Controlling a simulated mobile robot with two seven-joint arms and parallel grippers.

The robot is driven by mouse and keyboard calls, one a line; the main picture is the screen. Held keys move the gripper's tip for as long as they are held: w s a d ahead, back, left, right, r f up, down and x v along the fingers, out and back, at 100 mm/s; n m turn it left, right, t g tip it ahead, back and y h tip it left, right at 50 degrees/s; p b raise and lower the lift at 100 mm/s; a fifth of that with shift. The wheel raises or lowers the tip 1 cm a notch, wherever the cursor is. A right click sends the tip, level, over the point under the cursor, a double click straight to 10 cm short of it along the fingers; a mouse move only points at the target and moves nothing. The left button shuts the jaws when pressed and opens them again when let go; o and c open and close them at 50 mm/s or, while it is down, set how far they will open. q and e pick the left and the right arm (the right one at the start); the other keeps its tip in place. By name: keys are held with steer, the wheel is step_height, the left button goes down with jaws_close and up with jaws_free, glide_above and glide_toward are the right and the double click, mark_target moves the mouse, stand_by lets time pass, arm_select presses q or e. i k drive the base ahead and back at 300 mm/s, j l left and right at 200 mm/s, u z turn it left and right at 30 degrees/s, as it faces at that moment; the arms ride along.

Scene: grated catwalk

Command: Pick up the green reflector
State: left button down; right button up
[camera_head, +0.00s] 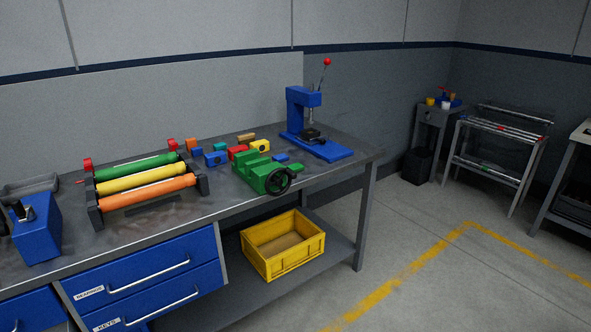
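I cannot make out anything clearly recognisable as a green reflector. Green things on the workbench (150,228) are a green vise (262,173) with a black handwheel and a long green roller (136,166). The roller lies in a dark rack beside a yellow roller (140,178) and an orange roller (148,192). Small green spots on the far cart are too small to identify. Neither of my grippers is in view.
Several small coloured blocks (216,158) lie between the rollers and a blue press (296,112). A yellow crate (300,261) sits on the lower shelf. A metal cart (500,152) and a small dark stand (438,116) are at the back right. The floor between is clear.

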mark_target(297, 167)
steer(key=i+l+u, duration=0.3)
steer(key=i, duration=0.25)
steer(key=i+l+u, duration=0.25)
steer(key=i+l, duration=0.3)
steer(key=i+l+u, duration=0.3)
steer(key=i+l, duration=0.15)
steer(key=l, duration=0.15)
steer(key=i+l+u, duration=0.25)
steer(key=i+l, duration=0.15)
steer(key=l, duration=0.3)
